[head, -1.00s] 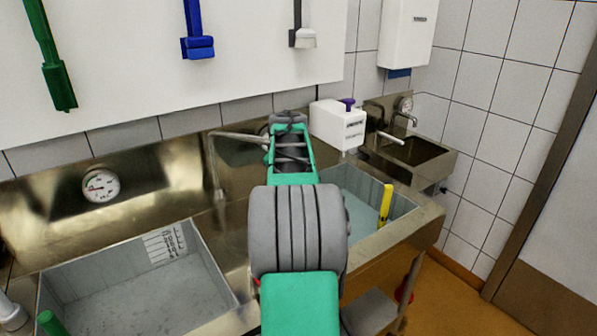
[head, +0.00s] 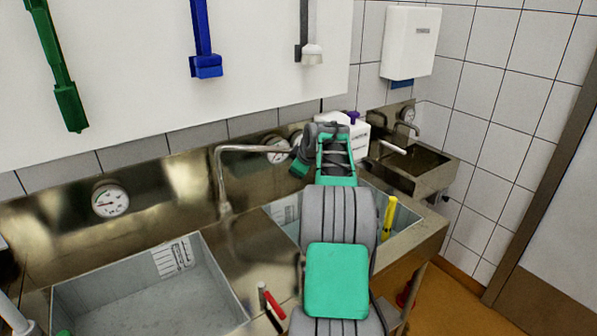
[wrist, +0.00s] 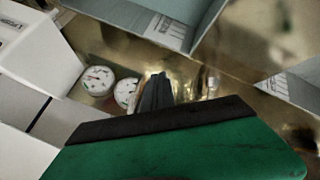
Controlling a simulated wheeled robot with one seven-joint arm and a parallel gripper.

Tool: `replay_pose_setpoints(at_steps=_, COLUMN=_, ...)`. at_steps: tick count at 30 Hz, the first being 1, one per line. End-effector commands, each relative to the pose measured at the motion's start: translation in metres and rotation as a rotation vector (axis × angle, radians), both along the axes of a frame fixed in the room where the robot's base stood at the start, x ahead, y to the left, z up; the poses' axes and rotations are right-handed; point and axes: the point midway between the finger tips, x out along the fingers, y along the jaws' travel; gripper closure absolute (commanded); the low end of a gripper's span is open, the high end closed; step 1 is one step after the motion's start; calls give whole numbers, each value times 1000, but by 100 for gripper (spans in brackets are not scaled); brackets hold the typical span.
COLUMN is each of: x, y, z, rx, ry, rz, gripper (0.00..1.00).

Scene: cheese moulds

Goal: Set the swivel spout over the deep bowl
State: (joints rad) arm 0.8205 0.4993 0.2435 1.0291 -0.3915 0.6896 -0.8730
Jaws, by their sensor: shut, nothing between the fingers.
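The swivel spout (head: 250,149) is a thin bent metal pipe rising from the steel deck between two sink bowls. Its horizontal part points right, and its far end is close to my gripper (head: 299,165). The left bowl (head: 215,268) has a printed scale on its inner wall. The right bowl (head: 405,222) is partly hidden by my arm. I cannot tell which is the deep bowl. In the wrist view, my gripper (wrist: 156,92) is shut and empty, its dark fingers beyond the green palm. I cannot tell whether it touches the spout.
Round gauges (head: 110,200) sit on the steel backsplash. A white canister (head: 358,140) with a purple cap stands behind my arm. A yellow stick (head: 389,218) stands in the right bowl. A red-handled tool (head: 274,304) lies between the bowls. Brushes (head: 206,66) hang above.

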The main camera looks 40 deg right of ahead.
Motion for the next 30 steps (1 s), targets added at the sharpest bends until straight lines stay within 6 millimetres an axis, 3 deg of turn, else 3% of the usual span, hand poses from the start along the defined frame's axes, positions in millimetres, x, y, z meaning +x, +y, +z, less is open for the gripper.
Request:
replay_pose_setpoints(at_steps=5, x=-3, y=7, z=-6, rx=-1, ry=-1, rz=1, gripper=100)
replay_pose_setpoints(at_steps=11, x=-13, y=40, z=-19, rx=-4, ry=-3, rz=7, gripper=100)
replay_pose_setpoints(at_steps=12, x=-21, y=40, z=2, rx=-6, ry=-6, rz=3, gripper=100)
replay_pose_setpoints(at_steps=21, x=-68, y=52, z=59, rx=-1, ry=-2, rz=-3, gripper=100)
replay_pose_setpoints(at_steps=28, x=-75, y=57, z=69, rx=1, ry=0, rz=-2, gripper=100)
replay_pose_setpoints(at_steps=30, x=-71, y=76, z=67, rx=23, ry=4, rz=-3, gripper=100)
